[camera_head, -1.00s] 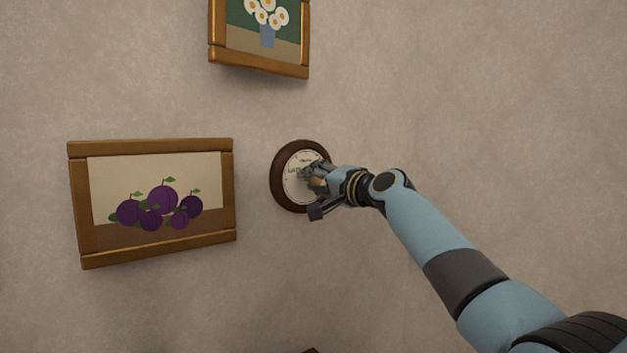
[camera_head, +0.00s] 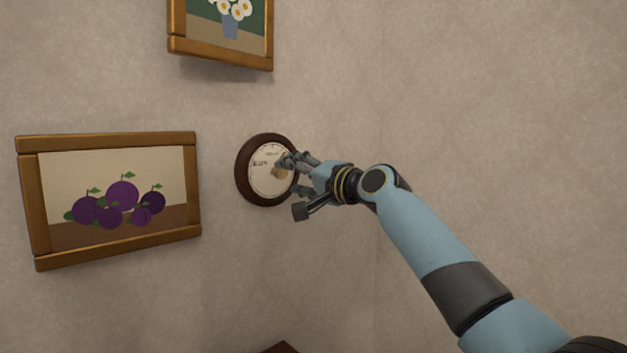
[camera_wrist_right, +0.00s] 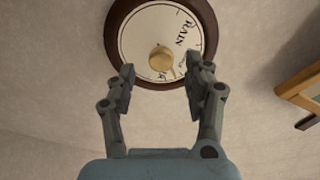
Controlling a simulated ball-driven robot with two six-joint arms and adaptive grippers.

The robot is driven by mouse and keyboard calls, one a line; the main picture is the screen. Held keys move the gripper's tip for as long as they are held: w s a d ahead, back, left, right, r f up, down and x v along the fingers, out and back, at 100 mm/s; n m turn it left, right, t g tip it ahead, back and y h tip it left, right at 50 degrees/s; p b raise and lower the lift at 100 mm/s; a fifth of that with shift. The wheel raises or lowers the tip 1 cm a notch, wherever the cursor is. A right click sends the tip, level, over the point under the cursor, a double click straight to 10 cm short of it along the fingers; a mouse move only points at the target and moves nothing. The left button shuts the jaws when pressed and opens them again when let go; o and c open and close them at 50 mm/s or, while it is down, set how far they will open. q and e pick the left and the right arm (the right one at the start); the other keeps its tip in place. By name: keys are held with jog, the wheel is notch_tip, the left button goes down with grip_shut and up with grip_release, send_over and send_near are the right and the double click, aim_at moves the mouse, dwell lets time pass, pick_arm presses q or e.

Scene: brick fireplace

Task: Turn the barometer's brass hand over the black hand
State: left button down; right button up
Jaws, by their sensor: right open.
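The barometer (camera_head: 245,172) hangs on the wall, a round white dial in a dark wooden rim. Its brass knob (camera_head: 279,173) stands at the dial's centre. My right gripper (camera_head: 290,170) is at the dial's right side, partly covering it. In the right wrist view the barometer (camera_wrist_right: 115,30) fills the top, its "RAIN" lettering turned. The brass knob (camera_wrist_right: 161,57) lies just beyond and between the fingertips of my open gripper (camera_wrist_right: 165,76), with nothing gripped. I cannot clearly make out the brass hand or the black hand. My left gripper is out of view.
A framed plum picture (camera_head: 110,141) hangs left of the barometer, and a framed daisy picture (camera_head: 220,46) above it. A wooden frame edge (camera_wrist_right: 302,88) shows at the right in the wrist view. The wall right of the barometer is bare.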

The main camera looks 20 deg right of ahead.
jog(key=v, duration=0.7)
